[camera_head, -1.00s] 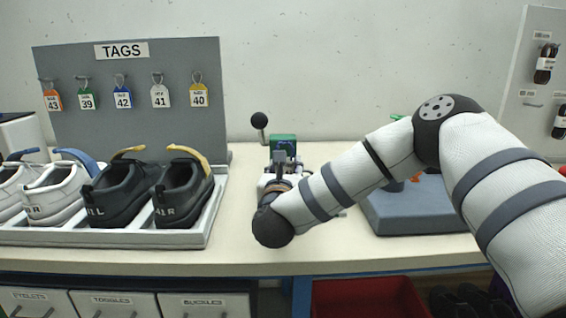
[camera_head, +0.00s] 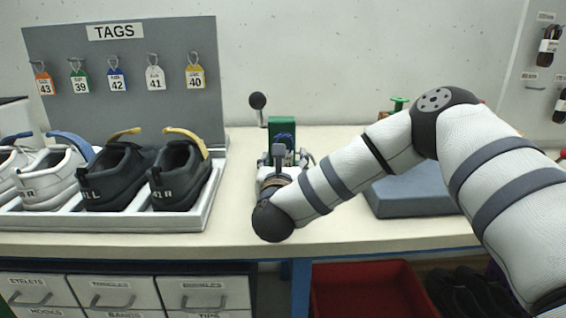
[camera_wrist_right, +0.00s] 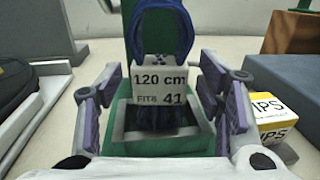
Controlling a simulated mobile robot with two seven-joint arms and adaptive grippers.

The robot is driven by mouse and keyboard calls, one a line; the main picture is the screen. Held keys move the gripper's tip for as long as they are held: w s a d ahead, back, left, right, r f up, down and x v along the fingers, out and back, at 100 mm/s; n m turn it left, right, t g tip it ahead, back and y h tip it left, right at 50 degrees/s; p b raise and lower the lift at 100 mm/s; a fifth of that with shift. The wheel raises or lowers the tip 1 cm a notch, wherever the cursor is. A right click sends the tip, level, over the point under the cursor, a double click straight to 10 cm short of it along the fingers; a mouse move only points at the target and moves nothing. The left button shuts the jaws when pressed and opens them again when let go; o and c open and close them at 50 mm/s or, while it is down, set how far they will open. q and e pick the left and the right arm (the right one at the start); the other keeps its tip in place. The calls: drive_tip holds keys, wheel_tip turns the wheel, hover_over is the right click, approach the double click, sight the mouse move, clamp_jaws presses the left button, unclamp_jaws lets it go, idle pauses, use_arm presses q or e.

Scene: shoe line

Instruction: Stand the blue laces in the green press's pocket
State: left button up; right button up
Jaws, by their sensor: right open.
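The blue laces (camera_wrist_right: 160,35) are a looped bundle with a white tag (camera_wrist_right: 160,85) reading "120 cm FITS 41". They stand upright, with their lower end inside the green press's square pocket (camera_wrist_right: 160,143). The green press (camera_head: 282,125) stands on the bench behind my right gripper in the head view. A little of the blue laces (camera_head: 284,139) shows in front of it. My right gripper (camera_head: 281,160) is open, its fingers apart on either side of the laces and pocket in the right wrist view (camera_wrist_right: 160,72). My left gripper is not in view.
A lever with a black knob (camera_head: 257,101) rises left of the press. A shoe tray (camera_head: 150,222) stands on the left. A yellow-and-white box (camera_wrist_right: 272,118) sits close to the right finger. A blue-grey block (camera_head: 415,198) is on the right, behind my arm.

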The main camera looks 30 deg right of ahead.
drive_tip(key=v, duration=1.2)
